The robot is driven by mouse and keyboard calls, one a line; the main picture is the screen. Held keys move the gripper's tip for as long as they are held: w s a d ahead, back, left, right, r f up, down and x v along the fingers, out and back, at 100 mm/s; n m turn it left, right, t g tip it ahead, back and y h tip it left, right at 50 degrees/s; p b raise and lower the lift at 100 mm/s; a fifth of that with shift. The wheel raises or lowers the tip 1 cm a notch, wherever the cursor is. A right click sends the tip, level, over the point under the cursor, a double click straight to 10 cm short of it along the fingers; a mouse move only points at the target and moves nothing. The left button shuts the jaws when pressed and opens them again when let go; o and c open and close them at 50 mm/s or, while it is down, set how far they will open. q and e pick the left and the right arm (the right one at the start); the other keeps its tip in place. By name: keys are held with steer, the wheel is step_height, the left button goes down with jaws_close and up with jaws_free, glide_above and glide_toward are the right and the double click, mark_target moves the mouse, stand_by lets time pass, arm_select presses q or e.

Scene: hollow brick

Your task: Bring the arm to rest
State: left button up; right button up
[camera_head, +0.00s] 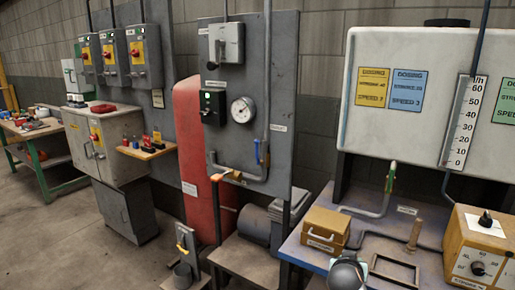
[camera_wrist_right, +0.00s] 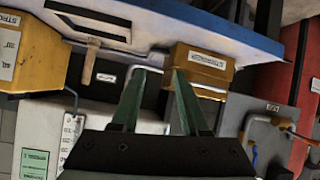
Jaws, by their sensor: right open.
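My right gripper (camera_wrist_right: 158,72) shows in the right wrist view with its two greenish fingers apart and nothing between them. That view is turned nearly upside down. The fingertips point toward the yellow labelled box (camera_wrist_right: 205,60) and the bench; I cannot tell the gap to them. In the head view, a grey and black rounded part at the bottom, in front of the bench, looks like my right arm; its fingers are not clear there. My left gripper is not in view.
The blue-edged bench (camera_head: 305,258) carries the yellow box (camera_head: 326,226), a wooden-handled tool (camera_head: 415,236), a dark frame (camera_head: 392,270) and a dial box (camera_head: 480,250). A white tank (camera_head: 425,130) hangs above. A gauge panel (camera_head: 275,60) and red cylinder (camera_head: 188,130) stand left. Floor at left is open.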

steer(key=s+a+f+n+g+y+p, duration=0.1)
steer(key=s+a+f+n+y+p, duration=0.15)
steer(key=s+f, duration=0.7)
steer(key=s+a+f+n+y+p, duration=0.1)
steer(key=s+a+f+n+y, duration=0.15)
steer(key=s+f, duration=0.75)
steer(key=s+a+r+y+p, duration=0.1)
steer(key=s, duration=0.6)
steer(key=s+a+r+y+p, duration=0.1)
steer(key=s+r, duration=0.1)
steer(key=s, duration=0.6)
steer(key=shift+a+n+y, duration=0.3)
steer(key=shift+a+y, duration=0.05)
steer(key=shift+y, duration=0.05)
steer(key=shift+s+r, duration=0.1)
